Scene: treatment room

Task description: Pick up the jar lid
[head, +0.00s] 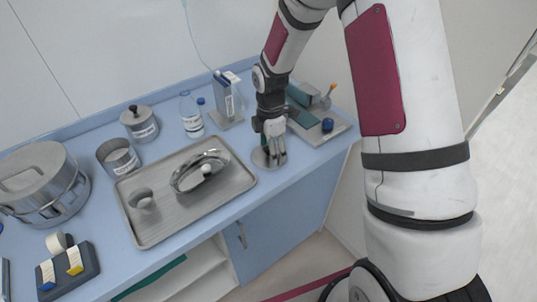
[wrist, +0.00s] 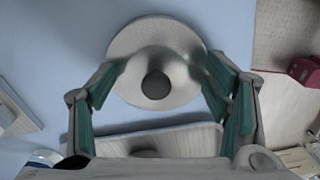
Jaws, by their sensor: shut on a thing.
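The jar lid (wrist: 150,38) is a round grey metal disc with a raised middle and a dark knob, seen from above in the wrist view. In the head view the lid (head: 262,158) is low over the blue counter, right of the tray, partly hidden by my fingers. My gripper (head: 271,154) points down at it. In the wrist view my gripper (wrist: 160,72) has one green-padded finger on each side of the raised middle, shut on the lid. I cannot tell whether the lid touches the counter. An open labelled metal jar (head: 118,158) stands left of the tray.
A metal tray (head: 155,228) with a kidney dish (head: 182,178) and small items lies left of my gripper. A lidded jar (head: 139,124), bottle (head: 190,116) and box (head: 226,97) stand behind. A grey tray (head: 338,132) with items is at right. The counter's front edge is close.

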